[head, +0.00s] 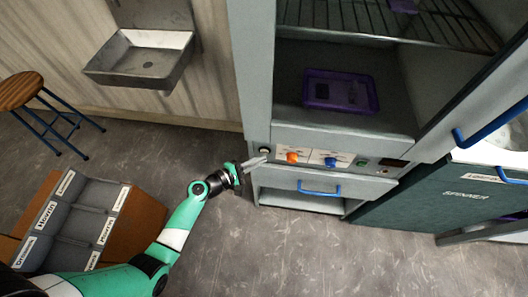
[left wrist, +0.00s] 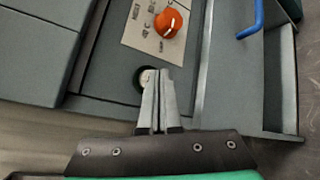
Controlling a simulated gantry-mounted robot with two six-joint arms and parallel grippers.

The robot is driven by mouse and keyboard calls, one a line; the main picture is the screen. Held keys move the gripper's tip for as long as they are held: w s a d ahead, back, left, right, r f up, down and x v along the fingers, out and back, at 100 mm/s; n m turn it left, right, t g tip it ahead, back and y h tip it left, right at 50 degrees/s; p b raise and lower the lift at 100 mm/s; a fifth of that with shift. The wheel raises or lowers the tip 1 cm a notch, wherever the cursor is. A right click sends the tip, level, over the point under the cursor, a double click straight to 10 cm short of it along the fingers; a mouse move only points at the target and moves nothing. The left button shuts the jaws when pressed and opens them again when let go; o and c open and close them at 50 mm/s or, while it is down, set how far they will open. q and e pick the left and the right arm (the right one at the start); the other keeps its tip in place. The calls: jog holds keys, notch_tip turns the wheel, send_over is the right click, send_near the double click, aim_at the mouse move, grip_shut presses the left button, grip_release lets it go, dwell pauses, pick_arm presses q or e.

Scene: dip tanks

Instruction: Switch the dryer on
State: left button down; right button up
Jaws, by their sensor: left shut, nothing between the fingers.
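The dryer is a tall grey cabinet (head: 258,60) with a control panel (head: 312,155) below its open chamber. The panel carries an orange knob (head: 292,156), a blue knob (head: 330,161), a small green part (head: 362,162) and a dark window (head: 390,164). A round pale button in a dark ring (head: 264,150) is at the panel's left end; it also shows in the left wrist view (left wrist: 146,75). My left gripper (head: 264,160) is shut and empty, its tips (left wrist: 160,72) at the button and partly covering it. I cannot tell whether they touch. My right gripper is not in view.
A purple tray (head: 312,101) lies in the chamber under a wire rack (head: 390,25). A drawer with a blue handle (head: 320,192) is below the panel. A spinner cabinet (head: 440,198) is at the right. A sink (head: 142,58), stool (head: 20,90) and labelled grey bin (head: 85,210) are left.

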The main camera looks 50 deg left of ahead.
pick_arm(q)
jog(key=shift+w+a, duration=0.1)
jog(key=shift+w, duration=0.05)
dwell(0.5)
jog(key=shift+w+a, duration=0.2)
jog(key=shift+w, duration=0.05)
jog(key=shift+s+d, duration=0.25)
jog(key=shift+s, duration=0.1)
jog(key=shift+s+d, duration=0.1)
dwell(0.3)
jog(key=s+d, duration=0.1)
jog(key=s, duration=0.1)
jog(key=s+d+p, duration=0.1)
jog(key=s+d, duration=0.1)
jog(key=shift+s+d, duration=0.25)
dwell(0.5)
